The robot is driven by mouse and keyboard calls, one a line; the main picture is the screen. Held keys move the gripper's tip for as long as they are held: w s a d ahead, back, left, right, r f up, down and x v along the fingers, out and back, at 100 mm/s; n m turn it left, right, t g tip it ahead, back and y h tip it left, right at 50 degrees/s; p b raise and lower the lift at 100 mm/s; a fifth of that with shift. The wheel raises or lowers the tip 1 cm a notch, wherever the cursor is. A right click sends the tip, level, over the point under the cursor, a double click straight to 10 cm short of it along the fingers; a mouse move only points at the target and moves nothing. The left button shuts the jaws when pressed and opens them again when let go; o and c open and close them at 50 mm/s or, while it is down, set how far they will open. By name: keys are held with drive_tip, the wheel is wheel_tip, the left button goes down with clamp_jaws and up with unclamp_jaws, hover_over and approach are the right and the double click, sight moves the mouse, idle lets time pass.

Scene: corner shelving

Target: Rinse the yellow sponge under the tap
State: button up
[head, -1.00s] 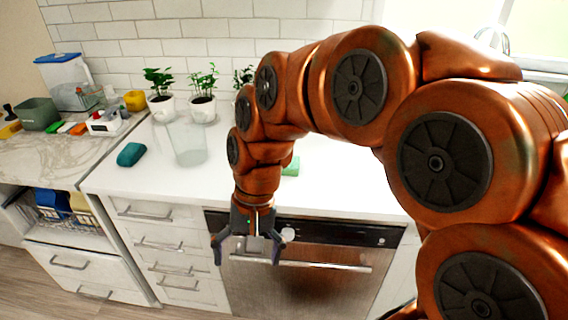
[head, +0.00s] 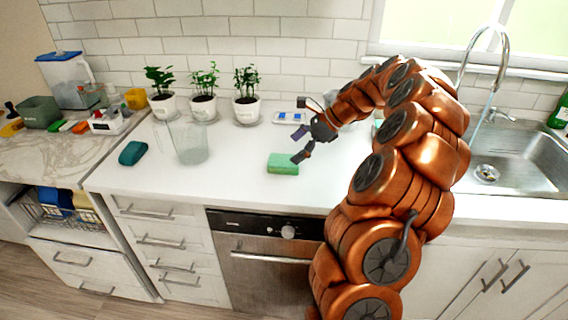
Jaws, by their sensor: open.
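No sponge I can clearly call yellow shows. A yellow block (head: 11,128), possibly a sponge, lies at the far left edge of the marble counter. A rounded yellow object (head: 135,99) stands further back there; I cannot tell what it is. A green sponge-like block (head: 283,168) and a teal one (head: 132,153) lie on the white counter. The chrome tap (head: 504,52) arches over the steel sink (head: 540,150) at the right.
A clear glass container (head: 188,148) stands left of my gripper, with potted plants (head: 247,108) behind it. A small white item with blue patches (head: 290,117) lies near the wall. The counter between the teal and green blocks is partly clear. A dishwasher (head: 265,262) is below.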

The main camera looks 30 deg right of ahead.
sight(285, 159)
drive_tip(key=shift+d+f+m+t, duration=0.2)
drive_tip(key=shift+d+m, duration=0.1)
drive_tip(key=shift+d, duration=0.35)
drive_tip(key=shift+d+f+m+t, duration=0.1)
drive_tip(key=shift+d+f+m, duration=0.15)
drive_tip(key=shift+d, duration=0.35)
drive_tip(key=shift+w+f, duration=0.15)
drive_tip(key=shift+w, duration=0.05)
drive_tip(key=shift+p+x, duration=1.15)
drive_tip(key=shift+x, duration=2.45)
drive_tip(key=shift+s+a, duration=0.1)
drive_tip(key=shift+s, duration=0.05)
drive_tip(key=c, duration=0.9)
drive_tip(key=shift+o, duration=0.2)
drive_tip(key=shift+r+b, duration=0.6)
drive_tip(key=shift+r, duration=0.85)
drive_tip(key=shift+s+r, duration=0.15)
drive_tip(key=shift+r, duration=0.2)
drive_tip(key=s+d+b, duration=0.1)
drive_tip(key=s, duration=0.4)
drive_tip(key=s+d+r+b, duration=0.1)
drive_tip(key=s, duration=0.4)
drive_tip(key=s+d+b, duration=0.1)
drive_tip(key=s, duration=0.4)
drive_tip(key=shift+s+r+b, duration=0.2)
drive_tip(key=shift+b, duration=0.1)
